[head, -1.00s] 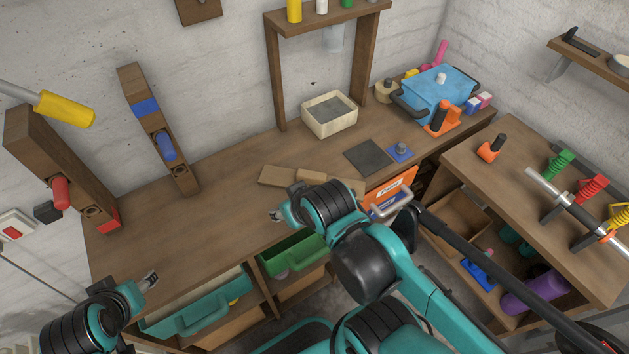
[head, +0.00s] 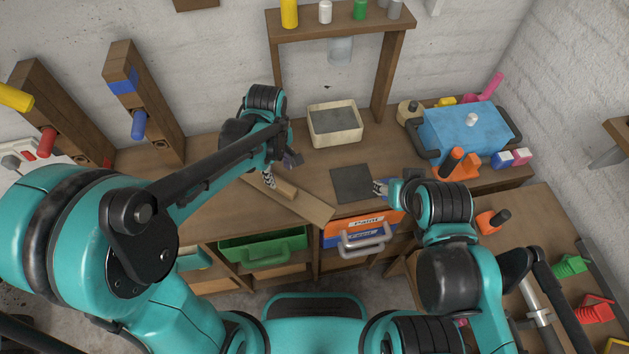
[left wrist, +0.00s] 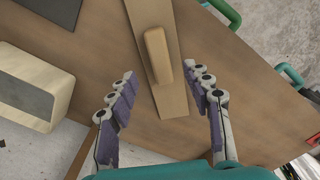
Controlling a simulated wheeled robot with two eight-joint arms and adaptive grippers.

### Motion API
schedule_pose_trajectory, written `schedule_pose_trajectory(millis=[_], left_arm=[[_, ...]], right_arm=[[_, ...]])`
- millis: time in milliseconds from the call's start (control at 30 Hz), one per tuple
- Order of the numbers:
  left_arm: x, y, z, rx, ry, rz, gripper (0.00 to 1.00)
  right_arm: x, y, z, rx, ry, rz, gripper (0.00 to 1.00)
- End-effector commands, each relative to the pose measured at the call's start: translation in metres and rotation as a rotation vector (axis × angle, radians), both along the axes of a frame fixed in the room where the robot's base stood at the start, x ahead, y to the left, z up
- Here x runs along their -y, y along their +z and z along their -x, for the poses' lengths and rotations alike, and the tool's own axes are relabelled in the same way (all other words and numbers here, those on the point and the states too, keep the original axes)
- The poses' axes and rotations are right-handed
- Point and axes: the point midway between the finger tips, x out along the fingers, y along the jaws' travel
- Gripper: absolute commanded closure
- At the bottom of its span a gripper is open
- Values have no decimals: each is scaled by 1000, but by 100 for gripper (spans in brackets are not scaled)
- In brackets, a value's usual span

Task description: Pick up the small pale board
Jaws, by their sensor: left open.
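A small pale board (head: 286,189) lies on a longer, darker board (head: 313,208) on the workbench. In the left wrist view the small pale board (left wrist: 157,58) sits on the long board (left wrist: 170,98), running roughly along it. My left gripper (head: 280,171) is open above the boards, its fingers spread to either side. In the left wrist view my left gripper (left wrist: 158,71) frames both boards between its fingers, with nothing held. In the head view its fingers hide part of the boards. My right gripper (head: 379,187) is near the dark square mat; its jaws are too small to judge.
A pale box (head: 335,125) stands behind the boards. The dark mat (head: 351,182) lies to their right. A blue case (head: 465,132) and an orange tool (head: 456,165) stand farther right. Green (head: 262,247) and orange (head: 360,232) drawers sit below the bench's front edge.

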Motion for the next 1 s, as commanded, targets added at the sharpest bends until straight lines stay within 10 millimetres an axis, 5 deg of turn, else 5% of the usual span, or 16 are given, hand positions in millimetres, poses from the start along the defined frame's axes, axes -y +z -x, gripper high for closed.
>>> schedule_pose_trajectory(millis=[600,900,1000], left_arm=[[-3,-77,-1,-7,14,-1,50],[-3,-80,-1,-7,14,-1,50],[-3,-80,-1,-7,14,-1,76]], right_arm=[[0,-29,0,0,0,0,52],[0,-29,0,0,0,0,52],[0,-29,0,0,0,0,52]])
